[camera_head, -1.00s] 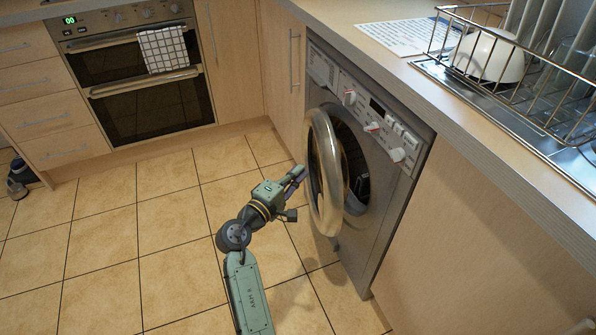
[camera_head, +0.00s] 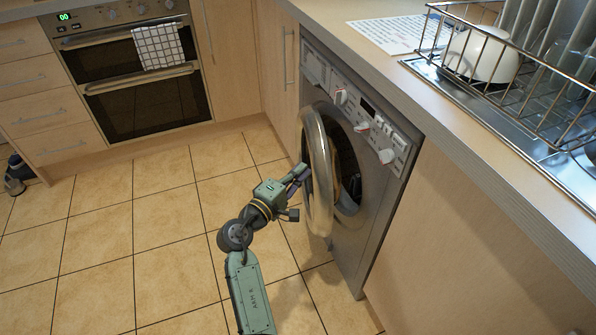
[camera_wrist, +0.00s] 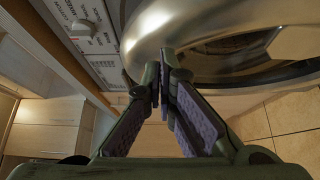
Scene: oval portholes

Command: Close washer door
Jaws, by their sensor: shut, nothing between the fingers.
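The washer (camera_head: 385,175) is a grey front-loader under the worktop. Its round door (camera_head: 318,170), with a pale metallic rim, stands partly open, and the dark drum opening (camera_head: 349,165) shows behind it. My gripper (camera_head: 303,172) is shut and empty, with its tips at the outer side of the door rim. In the wrist view my gripper (camera_wrist: 163,75) has its fingers together right at the edge of the shiny door (camera_wrist: 190,25). They appear to touch the rim, but exact contact is hard to tell.
The worktop edge (camera_head: 440,115) overhangs the washer, with a dish rack (camera_head: 530,75) and a paper sheet (camera_head: 400,33) on top. An oven (camera_head: 137,85) with a checked towel (camera_head: 159,46) stands at the back.

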